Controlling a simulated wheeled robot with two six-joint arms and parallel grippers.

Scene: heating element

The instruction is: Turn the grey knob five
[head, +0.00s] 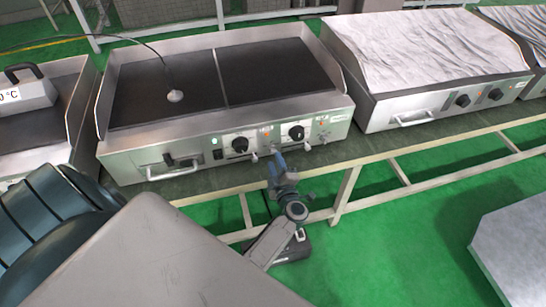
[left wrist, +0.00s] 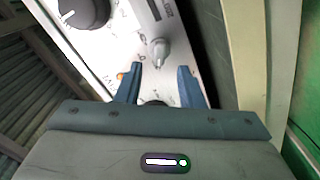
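The griddle's front panel (head: 210,153) carries black round knobs and small grey knobs. In the head view, one grey knob (head: 254,157) is left of my left gripper (head: 279,157) and another (head: 306,147) is right of it. In the left wrist view, a grey knob (left wrist: 160,50) with a narrow raised grip lies just ahead of my gripper's blue fingertips (left wrist: 158,70), about centred between them. The fingers are apart and empty, with no visible contact with the knob. Which grey knob this is, I cannot tell. My right gripper is not in view.
A large black knob (left wrist: 84,12) is at the upper left of the wrist view. A covered griddle (head: 425,50) stands to the right. Green floor (head: 400,240) is open in front of the table frame.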

